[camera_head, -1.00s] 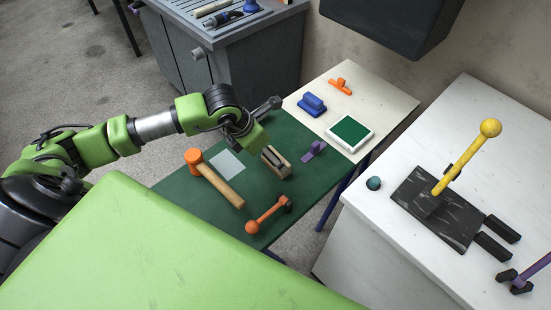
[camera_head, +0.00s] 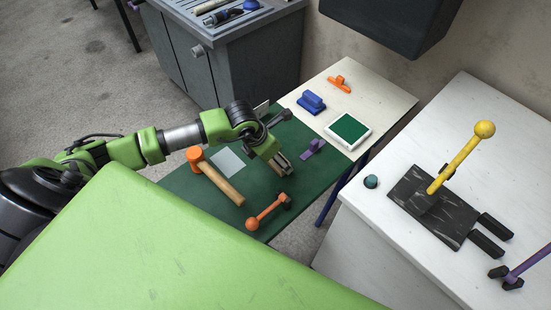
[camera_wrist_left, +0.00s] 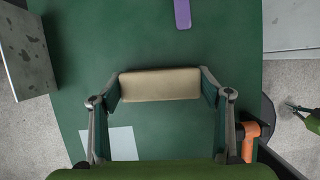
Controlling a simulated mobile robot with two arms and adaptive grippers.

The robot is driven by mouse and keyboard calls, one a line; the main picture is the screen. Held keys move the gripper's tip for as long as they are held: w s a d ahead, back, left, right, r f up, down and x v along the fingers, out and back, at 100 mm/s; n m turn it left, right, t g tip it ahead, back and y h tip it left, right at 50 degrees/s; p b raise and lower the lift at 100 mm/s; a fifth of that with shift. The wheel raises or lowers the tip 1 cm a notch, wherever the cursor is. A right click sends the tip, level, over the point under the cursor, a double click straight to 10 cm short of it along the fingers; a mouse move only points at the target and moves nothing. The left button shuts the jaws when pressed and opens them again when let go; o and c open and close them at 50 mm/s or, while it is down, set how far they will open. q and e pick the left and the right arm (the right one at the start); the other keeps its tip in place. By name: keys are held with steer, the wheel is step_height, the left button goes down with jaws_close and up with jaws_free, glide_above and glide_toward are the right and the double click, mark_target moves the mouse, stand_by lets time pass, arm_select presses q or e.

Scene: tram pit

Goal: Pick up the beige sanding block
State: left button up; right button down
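The beige sanding block (camera_head: 284,167) is on the green mat, partly hidden by my left gripper (camera_head: 276,159) in the head view. In the left wrist view the block (camera_wrist_left: 160,85) lies crosswise between the two fingertips of my left gripper (camera_wrist_left: 160,82). The fingers are spread wide, one at each short end of the block. The fingertips are very close to its ends; contact is not clear. My right gripper is not in view.
An orange-headed mallet (camera_head: 222,180), an orange-ended tool (camera_head: 267,212) and a purple piece (camera_head: 312,148) lie around the block. A blue block (camera_head: 311,101) and a green-topped white pad (camera_head: 348,131) are on the pale surface beyond. A white bench (camera_head: 365,235) stands right.

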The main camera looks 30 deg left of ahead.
arm_select(q)
steer(key=c, duration=0.4)
steer(key=shift+o, duration=0.2)
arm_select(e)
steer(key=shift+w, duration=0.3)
arm_select(q)
steer(key=shift+r+b, duration=0.35)
steer(key=shift+r, duration=0.15)
steer(key=s+a+r+b, duration=0.5)
steer(key=s+a+r, duration=0.2)
steer(key=s+r, duration=0.4)
steer(key=shift+s+a+r, duration=0.2)
steer(key=shift+s+r, duration=0.2)
steer(key=shift+r, duration=0.1)
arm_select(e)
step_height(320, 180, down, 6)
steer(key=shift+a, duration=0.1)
